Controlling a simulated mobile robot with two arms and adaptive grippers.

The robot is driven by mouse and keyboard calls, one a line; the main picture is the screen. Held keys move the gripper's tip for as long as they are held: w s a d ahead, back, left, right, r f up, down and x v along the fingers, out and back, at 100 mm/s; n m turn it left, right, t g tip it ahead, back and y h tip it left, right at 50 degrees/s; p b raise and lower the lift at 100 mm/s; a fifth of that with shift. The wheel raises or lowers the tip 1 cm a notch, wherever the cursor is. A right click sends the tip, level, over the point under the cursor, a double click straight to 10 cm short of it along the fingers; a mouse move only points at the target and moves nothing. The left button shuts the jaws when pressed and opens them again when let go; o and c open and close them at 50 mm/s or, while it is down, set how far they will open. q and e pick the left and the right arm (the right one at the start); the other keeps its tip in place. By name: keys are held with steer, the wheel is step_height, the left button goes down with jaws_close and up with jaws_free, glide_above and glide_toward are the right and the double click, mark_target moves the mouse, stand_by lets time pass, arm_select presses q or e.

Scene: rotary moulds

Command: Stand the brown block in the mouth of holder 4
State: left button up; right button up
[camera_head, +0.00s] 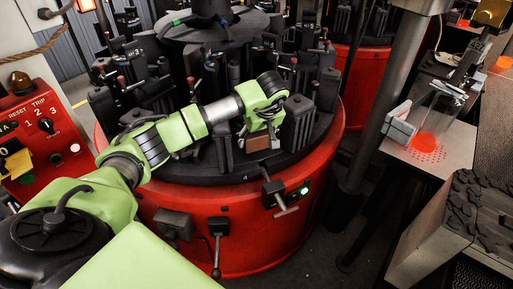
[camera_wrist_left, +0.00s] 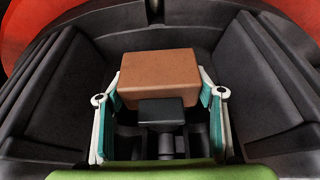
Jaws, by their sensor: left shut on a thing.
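The brown block (camera_wrist_left: 160,72) is between the two fingers of my left gripper (camera_wrist_left: 160,105) in the left wrist view, and the gripper is shut on it. In the head view the brown block (camera_head: 257,142) shows below my left gripper (camera_head: 262,125), above the dark top of the red rotary machine. Dark mould walls stand on both sides of the block in the wrist view. My right gripper is not clearly in view.
The red rotary machine (camera_head: 240,225) carries several dark moulds around its rim. A red control box (camera_head: 45,130) stands at the left. A grey post (camera_head: 385,90) rises right of the machine. A table (camera_head: 440,140) with a glowing orange piece (camera_head: 425,144) is at the right.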

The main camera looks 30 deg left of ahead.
mark_target(257, 144)
arm_select(q)
step_height(257, 144, down, 3)
steer(key=shift+r+b, duration=0.1)
steer(key=shift+b, duration=0.6)
steer(key=shift+r, duration=0.1)
steer(key=o, duration=1.4)
steer(key=shift+f, duration=0.25)
steer(key=o, duration=0.4)
steer(key=shift+d, duration=0.1)
steer(key=shift+r, duration=0.15)
